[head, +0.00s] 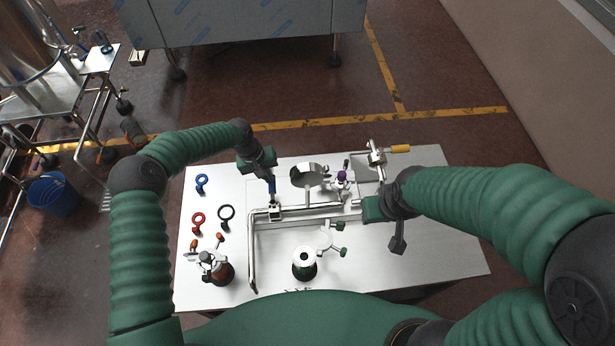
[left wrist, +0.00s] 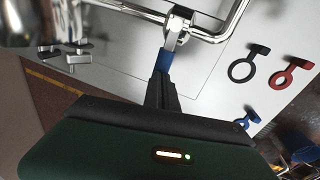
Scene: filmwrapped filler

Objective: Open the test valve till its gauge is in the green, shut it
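My left gripper (head: 271,177) is at a blue-handled valve lever (head: 272,187) on the metal pipework at the middle of the table. In the left wrist view the blue handle (left wrist: 163,61) sits at the tips of the dark fingers (left wrist: 162,82), which look closed on it. A round, shiny dial-like disc (head: 308,174) stands right of the lever. Its face and any green zone cannot be read. My right gripper (head: 397,244) hangs over the right part of the table, apart from the valves; its finger opening is unclear.
Blue (head: 202,183), red (head: 198,221) and black (head: 226,215) ring tags lie on the left of the table (head: 440,255). Purple (head: 342,175) and yellow (head: 400,148) handles are right.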

